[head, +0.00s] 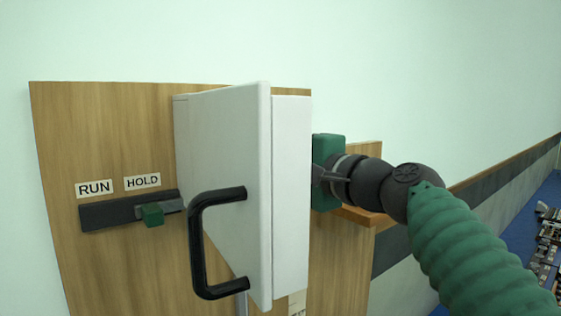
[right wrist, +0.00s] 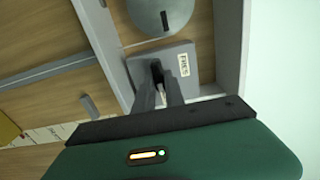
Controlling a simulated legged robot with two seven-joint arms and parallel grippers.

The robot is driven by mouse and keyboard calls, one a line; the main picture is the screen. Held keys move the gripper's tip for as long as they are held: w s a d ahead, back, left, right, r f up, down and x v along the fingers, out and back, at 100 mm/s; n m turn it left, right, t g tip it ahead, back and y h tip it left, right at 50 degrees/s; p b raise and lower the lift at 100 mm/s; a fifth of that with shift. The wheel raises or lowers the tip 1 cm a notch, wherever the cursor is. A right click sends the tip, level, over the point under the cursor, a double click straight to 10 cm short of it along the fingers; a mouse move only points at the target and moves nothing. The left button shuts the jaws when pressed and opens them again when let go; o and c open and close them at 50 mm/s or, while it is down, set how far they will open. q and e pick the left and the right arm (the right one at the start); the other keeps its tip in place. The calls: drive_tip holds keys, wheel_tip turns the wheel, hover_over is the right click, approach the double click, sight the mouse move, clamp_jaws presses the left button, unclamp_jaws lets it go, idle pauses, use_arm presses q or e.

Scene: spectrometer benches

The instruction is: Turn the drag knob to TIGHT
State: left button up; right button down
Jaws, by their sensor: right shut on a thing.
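The drag knob (right wrist: 156,70) is a small dark piece on a grey plate, seen in the right wrist view. A small label (right wrist: 184,65) beside it seems to read FREE; I see no TIGHT label. My right gripper (right wrist: 162,92) has its two grey fingers at the knob, shut on it. The fingers hide part of the knob, so its exact angle is unclear. In the head view the right gripper's green body (head: 328,172) is at the far side of the white door, and its fingertips are hidden. My left gripper is not in view.
A white door (head: 225,150) with a black handle (head: 197,245) stands out from the wooden board (head: 100,130). A slide with a green knob (head: 152,214) sits below RUN and HOLD labels. A rounded grey part (right wrist: 160,14) is close above the plate.

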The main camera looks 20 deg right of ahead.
drive_tip(key=shift+f, duration=0.2)
drive_tip(key=c, duration=1.5)
unclamp_jaws()
drive_tip(key=shift+o, duration=0.5)
drive_tip(key=shift+w+d, duration=0.1)
drive_tip(key=shift+d, duration=0.05)
drive_tip(key=b+v, duration=0.7)
drive_tip(key=v, duration=0.9)
drive_tip(key=shift+s+d, duration=0.2)
drive_tip(key=shift+s, duration=0.1)
